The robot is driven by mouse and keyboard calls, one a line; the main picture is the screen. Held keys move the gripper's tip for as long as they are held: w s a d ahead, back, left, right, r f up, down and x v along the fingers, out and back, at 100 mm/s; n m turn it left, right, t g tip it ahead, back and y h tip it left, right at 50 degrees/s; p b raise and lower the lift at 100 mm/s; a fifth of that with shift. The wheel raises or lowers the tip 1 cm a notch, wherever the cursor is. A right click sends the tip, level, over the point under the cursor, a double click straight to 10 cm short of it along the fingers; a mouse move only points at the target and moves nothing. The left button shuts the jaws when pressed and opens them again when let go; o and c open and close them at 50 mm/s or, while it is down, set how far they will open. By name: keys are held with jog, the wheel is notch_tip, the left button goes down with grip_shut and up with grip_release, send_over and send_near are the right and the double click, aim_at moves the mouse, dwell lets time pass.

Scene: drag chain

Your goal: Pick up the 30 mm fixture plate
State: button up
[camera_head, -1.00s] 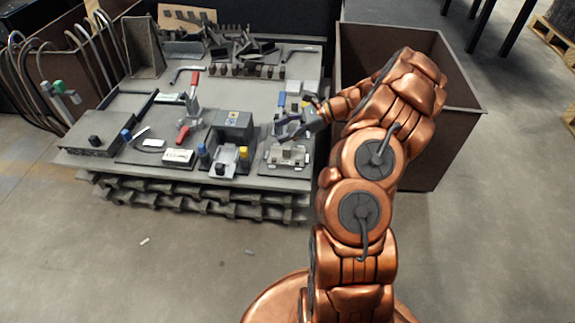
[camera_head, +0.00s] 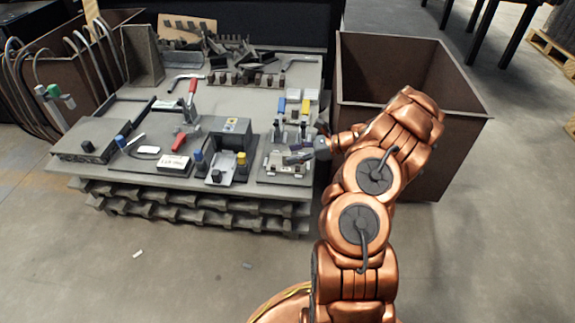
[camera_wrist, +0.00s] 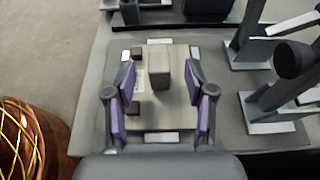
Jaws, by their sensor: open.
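The fixture plate is likely the pale plate (camera_wrist: 172,113) with a raised middle block (camera_wrist: 161,68) and small dark blocks (camera_wrist: 133,108) in the wrist view; I cannot read its size. In the head view the plate (camera_head: 282,164) lies at the bench's front right, partly behind my gripper (camera_head: 298,157). In the wrist view my gripper (camera_wrist: 163,98) is open, its purple-padded fingers on the left and right over the plate. Nothing is held between them. I cannot tell whether the fingers touch the plate.
Upright clamps (camera_head: 279,133) stand just behind the plate; clamps also show at right in the wrist view (camera_wrist: 272,100). A grey block fixture (camera_head: 229,137) is to the left. A large brown bin (camera_head: 455,85) stands right of the bench. Floor in front is mostly clear.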

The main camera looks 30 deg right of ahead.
aim_at(277, 164)
jog(key=x, duration=0.3)
jog(key=shift+s+b, duration=0.1)
jog(key=shift+b, duration=0.3)
jog(key=shift+r, duration=0.1)
grip_shut()
